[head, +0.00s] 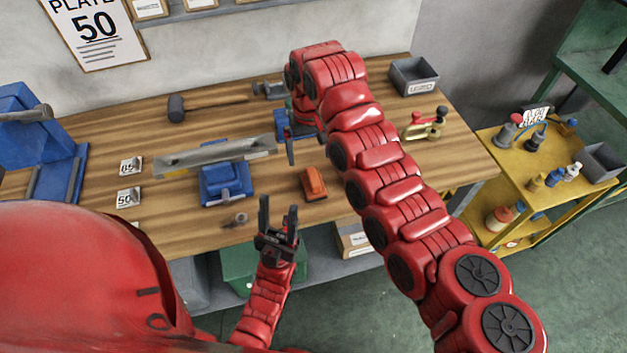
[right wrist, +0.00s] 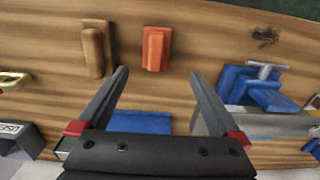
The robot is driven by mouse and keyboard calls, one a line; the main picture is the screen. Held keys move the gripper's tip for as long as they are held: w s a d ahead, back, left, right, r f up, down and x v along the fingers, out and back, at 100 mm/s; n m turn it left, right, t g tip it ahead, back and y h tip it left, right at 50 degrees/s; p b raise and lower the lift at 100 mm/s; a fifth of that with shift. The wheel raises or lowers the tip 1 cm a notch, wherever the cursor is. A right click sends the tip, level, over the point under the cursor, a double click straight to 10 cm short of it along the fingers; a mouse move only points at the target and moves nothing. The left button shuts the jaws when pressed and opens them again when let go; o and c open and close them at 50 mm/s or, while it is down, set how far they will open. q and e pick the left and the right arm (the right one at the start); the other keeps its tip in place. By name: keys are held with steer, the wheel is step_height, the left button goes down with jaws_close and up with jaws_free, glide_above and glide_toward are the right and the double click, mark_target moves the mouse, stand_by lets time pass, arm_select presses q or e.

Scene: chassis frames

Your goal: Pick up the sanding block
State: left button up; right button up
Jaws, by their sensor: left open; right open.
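An orange block with a raised grip (head: 313,183) lies on the workbench near its front edge, right of the blue vise; it also shows in the right wrist view (right wrist: 156,48). A brown block of similar shape (right wrist: 97,48) lies left of it there; my right arm hides it in the head view. I cannot tell for sure which is the sanding block. My right gripper (right wrist: 160,75) is open and empty, its fingers spread below the orange block in its view. My left gripper (head: 278,208) is open and empty at the bench's front edge.
A blue vise (head: 226,185) stands beside a long metal bar (head: 215,155). A small blue item (right wrist: 140,122) lies between the right fingers in view. A mallet (head: 177,108), a grey bin (head: 414,75) and a red-and-gold clamp (head: 424,124) are farther back. A yellow cart (head: 490,150) stands right.

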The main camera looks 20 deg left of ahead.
mark_target(314, 177)
step_height(314, 177, down, 6)
steer(key=shift+r+p, duration=0.1)
steer(key=shift+p, duration=0.9)
steer(key=shift+d+f, duration=0.1)
steer(key=shift+f, duration=0.15)
steer(key=f, duration=0.1)
steer(key=f+p, duration=0.2)
steer(key=shift+d+f, duration=0.2)
steer(key=shift+d, duration=0.05)
steer(key=shift+d+f, duration=0.1)
steer(key=shift+f, duration=0.25)
steer(key=shift+w+f, duration=0.1)
steer(key=shift+f, duration=0.25)
jaws_close()
